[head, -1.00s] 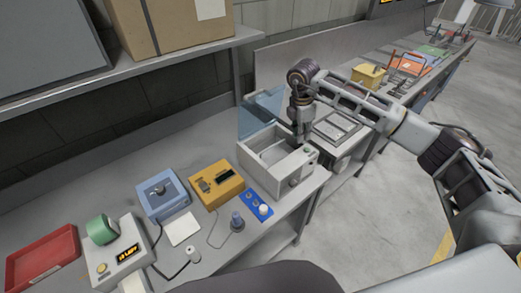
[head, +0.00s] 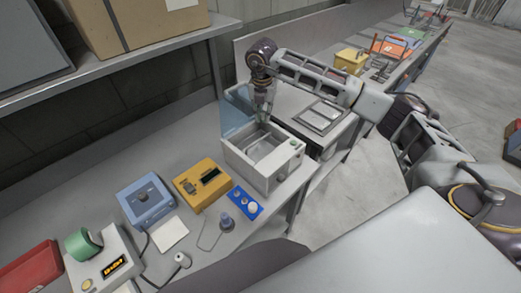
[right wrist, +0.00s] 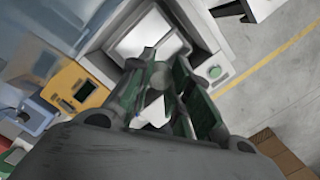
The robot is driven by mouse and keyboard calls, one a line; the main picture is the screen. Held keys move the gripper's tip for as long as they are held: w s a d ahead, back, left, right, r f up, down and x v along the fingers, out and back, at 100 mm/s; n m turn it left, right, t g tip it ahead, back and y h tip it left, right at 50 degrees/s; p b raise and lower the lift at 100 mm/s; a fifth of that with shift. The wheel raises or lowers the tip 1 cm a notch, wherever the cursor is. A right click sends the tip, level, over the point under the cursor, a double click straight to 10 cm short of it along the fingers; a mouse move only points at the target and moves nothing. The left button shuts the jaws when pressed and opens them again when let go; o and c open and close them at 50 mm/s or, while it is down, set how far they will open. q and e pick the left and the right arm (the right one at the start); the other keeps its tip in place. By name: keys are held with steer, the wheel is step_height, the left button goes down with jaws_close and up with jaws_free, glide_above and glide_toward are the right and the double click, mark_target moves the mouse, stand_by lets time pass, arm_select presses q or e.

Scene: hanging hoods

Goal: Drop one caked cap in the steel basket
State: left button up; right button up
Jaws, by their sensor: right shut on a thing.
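My right gripper (head: 263,116) points down above the rear part of a white bath unit with a raised blue see-through lid (head: 237,112). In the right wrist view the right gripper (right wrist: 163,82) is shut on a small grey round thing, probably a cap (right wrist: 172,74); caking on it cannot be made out. The unit's open tank holds a grey inset, likely the steel basket (head: 263,146); it shows pale beyond the fingers in the right wrist view (right wrist: 147,40). A blue rack (head: 239,197) with a white cap (head: 252,206) lies in front. My left gripper is out of view.
A yellow box with a display (head: 203,184) and a blue device (head: 146,201) stand left of the unit. A grey knobbed piece (head: 226,221) is near the bench's front. A flat grey tray (head: 322,117) lies right of the unit. A shelf (head: 130,62) overhangs the left.

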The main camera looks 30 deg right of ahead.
steer(key=shift+n, duration=0.6)
steer(key=shift+f, duration=0.2)
steer(key=shift+f+b, duration=1.25)
steer(key=shift+f, duration=1.6)
steer(key=o, duration=0.8)
steer(key=shift+c, duration=0.2)
steer(key=shift+r, duration=0.15)
